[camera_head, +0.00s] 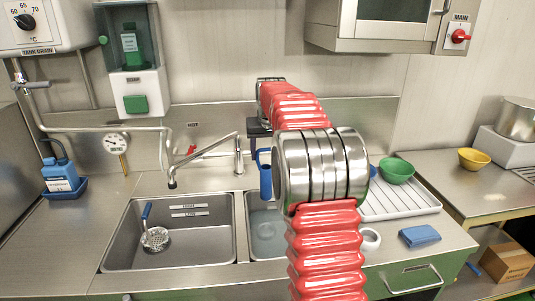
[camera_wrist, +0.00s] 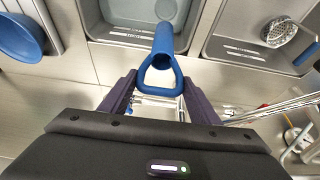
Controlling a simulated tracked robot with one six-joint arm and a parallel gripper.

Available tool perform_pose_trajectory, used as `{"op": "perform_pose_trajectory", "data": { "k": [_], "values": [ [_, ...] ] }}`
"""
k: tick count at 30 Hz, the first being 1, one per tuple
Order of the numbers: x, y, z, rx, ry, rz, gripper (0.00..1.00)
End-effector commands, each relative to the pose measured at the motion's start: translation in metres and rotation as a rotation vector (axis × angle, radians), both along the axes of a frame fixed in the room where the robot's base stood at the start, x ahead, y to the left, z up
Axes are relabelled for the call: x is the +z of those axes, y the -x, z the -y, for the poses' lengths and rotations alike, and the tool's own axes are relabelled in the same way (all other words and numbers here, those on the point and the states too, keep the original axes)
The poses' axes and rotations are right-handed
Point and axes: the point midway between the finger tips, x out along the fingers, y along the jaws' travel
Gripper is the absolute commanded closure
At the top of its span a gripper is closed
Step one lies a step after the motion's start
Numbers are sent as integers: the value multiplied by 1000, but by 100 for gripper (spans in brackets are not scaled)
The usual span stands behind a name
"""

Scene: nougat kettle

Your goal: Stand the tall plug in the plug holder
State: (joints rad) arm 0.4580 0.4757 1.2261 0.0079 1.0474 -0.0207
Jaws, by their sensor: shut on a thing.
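The tall plug is a blue tube with a loop handle at its top. In the wrist view the plug (camera_wrist: 164,42) points away from me, its loop between the fingertips of my gripper (camera_wrist: 160,78), which is shut on it. In the head view the blue plug (camera_head: 265,178) hangs upright beside my arm, over or near the rear edge of the right sink basin (camera_head: 262,240). My arm hides part of this area. I cannot make out a plug holder in either view; it may be hidden.
The left basin (camera_head: 130,262) holds a strainer (camera_head: 155,238). A swivel tap (camera_head: 205,148) stands behind the basins, near the plug. A drainer (camera_head: 405,208) with a green bowl (camera_head: 397,170) lies to the right. A blue bottle (camera_head: 62,175) stands on the left counter, otherwise largely clear.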

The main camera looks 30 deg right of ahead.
Motion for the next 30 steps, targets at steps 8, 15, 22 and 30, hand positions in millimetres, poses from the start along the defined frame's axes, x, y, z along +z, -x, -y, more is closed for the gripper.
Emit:
{"op": "perform_pose_trajectory", "data": {
  "k": [8,15,22,30],
  "values": [
    [3,4,1,1,0,1,85],
    [22,40,3,19,2,-1,85],
    [44,99,2,50,2,-4,85],
    [62,168,-10,90,1,-6,85]
  ]
}}
